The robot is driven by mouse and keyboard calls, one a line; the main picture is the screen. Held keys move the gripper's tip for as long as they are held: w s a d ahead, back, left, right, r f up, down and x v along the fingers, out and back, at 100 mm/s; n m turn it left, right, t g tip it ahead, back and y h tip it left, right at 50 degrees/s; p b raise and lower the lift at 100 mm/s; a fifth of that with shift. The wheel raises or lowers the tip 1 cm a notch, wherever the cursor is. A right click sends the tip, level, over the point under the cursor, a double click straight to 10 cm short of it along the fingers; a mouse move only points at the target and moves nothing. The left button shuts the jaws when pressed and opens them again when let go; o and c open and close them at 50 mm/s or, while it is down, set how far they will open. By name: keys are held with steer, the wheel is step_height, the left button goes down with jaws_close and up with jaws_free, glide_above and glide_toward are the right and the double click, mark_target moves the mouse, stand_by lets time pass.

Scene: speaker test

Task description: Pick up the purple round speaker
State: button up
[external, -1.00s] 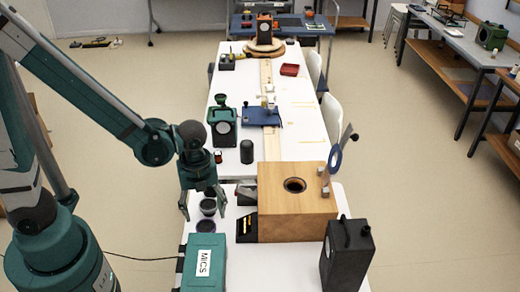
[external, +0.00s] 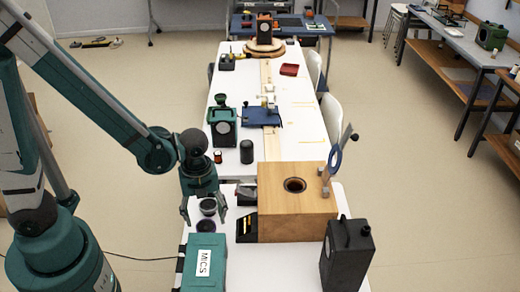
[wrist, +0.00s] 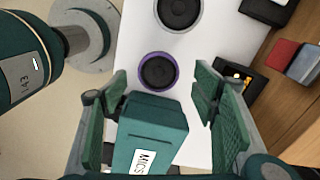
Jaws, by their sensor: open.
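The purple round speaker (wrist: 158,72) has a dark cone and a purple rim. In the wrist view it lies on the white table between and just beyond my fingertips, not touched. In the external view it appears as a dark disc (external: 205,226) beside the teal box, its rim colour hard to tell. My gripper (wrist: 161,82) is open and empty. In the external view my gripper (external: 204,214) points down above the round speakers. A grey-rimmed round speaker (wrist: 179,12) lies farther off; it also shows in the external view (external: 208,207).
A teal box labelled MICS (external: 204,263) stands close beside the purple speaker and shows under my fingers in the wrist view (wrist: 150,130). A wooden box with a round hole (external: 296,214) and a dark open case (external: 246,228) stand to the right. A black speaker (external: 345,255) stands at front right.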

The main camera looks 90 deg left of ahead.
mark_target(205, 226)
stand_by(0.3)
steer(key=shift+s+f+b, duration=0.15)
steer(key=shift+f+b, duration=0.85)
steer(key=shift+f, duration=1.65)
steer(key=c, duration=1.2)
steer(key=shift+r, duration=0.15)
steer(key=shift+r+p, duration=1.55)
steer(key=shift+r, duration=3.35)
